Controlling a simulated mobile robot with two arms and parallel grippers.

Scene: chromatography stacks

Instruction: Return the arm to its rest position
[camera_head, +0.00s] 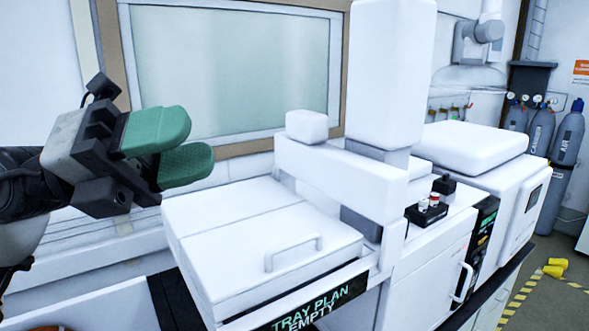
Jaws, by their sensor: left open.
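My left gripper (187,149) is at the left of the head view, with black and grey housing and two green padded fingers. Its fingers point right, with a gap between them and nothing held. It hangs in the air in front of the window and above the back left of the white tray unit (240,245), apart from it. My left arm comes in from the left edge. My right gripper does not show.
The tray unit has a handle (293,252) on its lid and a "TRAY PLAN EMPTY" sign (318,303). A white tower (388,75) rises at centre. A small black rack (427,213) holds vials. Gas cylinders (567,137) stand far right.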

